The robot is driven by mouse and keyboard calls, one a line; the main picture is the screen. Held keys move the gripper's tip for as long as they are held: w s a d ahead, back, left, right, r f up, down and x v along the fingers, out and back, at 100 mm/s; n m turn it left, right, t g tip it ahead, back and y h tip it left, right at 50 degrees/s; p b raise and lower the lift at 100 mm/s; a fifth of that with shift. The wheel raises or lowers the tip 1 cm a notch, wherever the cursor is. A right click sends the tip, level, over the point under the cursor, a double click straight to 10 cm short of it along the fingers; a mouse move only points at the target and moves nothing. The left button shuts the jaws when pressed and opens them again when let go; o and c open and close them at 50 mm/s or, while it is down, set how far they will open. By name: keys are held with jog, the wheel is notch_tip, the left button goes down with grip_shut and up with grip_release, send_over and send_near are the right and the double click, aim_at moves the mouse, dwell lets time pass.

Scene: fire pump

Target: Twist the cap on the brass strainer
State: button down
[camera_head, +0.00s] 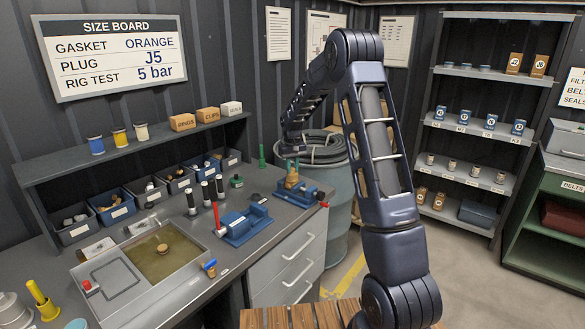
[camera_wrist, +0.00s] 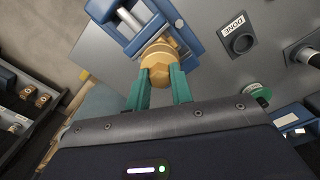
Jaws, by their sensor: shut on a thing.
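The brass strainer (camera_head: 292,183) is clamped in a blue vise (camera_head: 308,193) at the right end of the bench in the head view. In the wrist view its hexagonal brass cap (camera_wrist: 154,74) faces the camera. The two green fingers of my gripper (camera_wrist: 160,76) stand on either side of this cap and are shut on it. The strainer body (camera_wrist: 162,48) shows behind the cap, between the blue vise jaws (camera_wrist: 125,30).
A second blue vise (camera_head: 242,224) stands to the left on the bench. A drum with a coiled hose (camera_head: 322,148) stands beyond the bench's right end.

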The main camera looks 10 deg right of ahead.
jog(key=m, duration=0.5)
dwell(0.4)
jog(key=shift+m, duration=0.4)
jog(key=m, duration=0.4)
jog(key=shift+a+m, duration=0.1)
jog(key=shift+m, duration=0.2)
jog(key=m, duration=0.5)
jog(key=shift+f, duration=0.1)
